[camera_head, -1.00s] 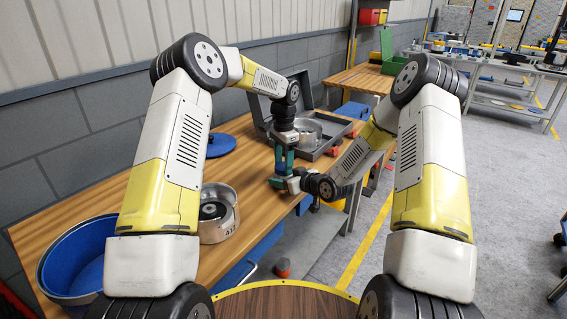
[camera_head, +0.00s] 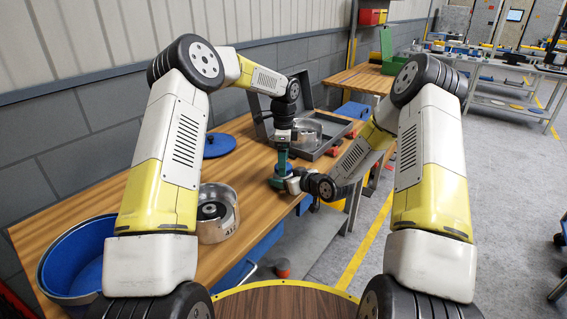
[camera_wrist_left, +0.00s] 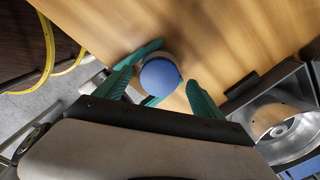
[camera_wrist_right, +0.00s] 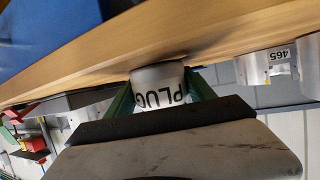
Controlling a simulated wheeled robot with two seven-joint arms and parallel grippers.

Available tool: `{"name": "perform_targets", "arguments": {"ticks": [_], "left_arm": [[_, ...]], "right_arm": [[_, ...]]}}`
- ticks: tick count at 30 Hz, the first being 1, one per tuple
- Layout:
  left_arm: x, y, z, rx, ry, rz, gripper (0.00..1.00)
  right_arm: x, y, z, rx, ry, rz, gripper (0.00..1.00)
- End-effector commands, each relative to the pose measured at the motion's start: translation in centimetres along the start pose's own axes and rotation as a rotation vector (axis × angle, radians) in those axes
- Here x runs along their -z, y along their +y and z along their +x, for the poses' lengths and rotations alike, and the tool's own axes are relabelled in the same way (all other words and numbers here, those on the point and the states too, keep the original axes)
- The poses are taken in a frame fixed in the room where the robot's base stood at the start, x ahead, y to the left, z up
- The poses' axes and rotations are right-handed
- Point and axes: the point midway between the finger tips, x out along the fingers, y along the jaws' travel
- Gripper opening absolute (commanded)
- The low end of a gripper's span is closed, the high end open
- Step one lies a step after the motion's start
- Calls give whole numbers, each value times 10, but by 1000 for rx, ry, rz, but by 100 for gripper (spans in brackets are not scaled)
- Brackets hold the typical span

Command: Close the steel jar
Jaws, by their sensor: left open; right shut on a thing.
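A small steel jar (camera_wrist_right: 160,85), its label PLUG upside down in the right wrist view, stands on the wooden table near its front edge. My right gripper (camera_head: 281,184) is shut on its side; its green fingers (camera_wrist_right: 160,98) flank the jar. A round blue lid (camera_wrist_left: 160,77) shows over the jar in the left wrist view. I cannot tell whether it is fully seated. My left gripper (camera_head: 281,164) points down from above, open; its fingers (camera_wrist_left: 160,92) are on either side of the lid, apart from it. In the head view the grippers mostly hide the jar.
A grey open case (camera_head: 330,148) holding a steel pot (camera_head: 308,131) stands behind the grippers. A larger steel tin (camera_head: 222,220), a blue tub (camera_head: 75,262) and a flat blue disc (camera_head: 221,145) are on the table's left part. The tabletop (camera_head: 255,190) between is clear.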

Motion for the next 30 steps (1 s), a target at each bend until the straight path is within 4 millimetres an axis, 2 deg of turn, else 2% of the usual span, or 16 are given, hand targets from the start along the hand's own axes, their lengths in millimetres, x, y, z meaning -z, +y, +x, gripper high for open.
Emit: {"name": "perform_targets", "arguments": {"ticks": [9,15,21,29,30], "left_arm": [[1,-1,-64,7,2,0,79],[0,-1,-98,4,1,0,79],[0,0,-113,2,2,0,79],[0,0,-114,2,1,1,79],[0,0,-114,2,1,1,79]], "right_arm": [[0,0,0,-1,0,0,0],[0,0,0,-1,0,0,0],[0,0,0,-1,0,0,0],[0,0,0,-1,0,0,0],[0,0,0,-1,0,0,65]]}}
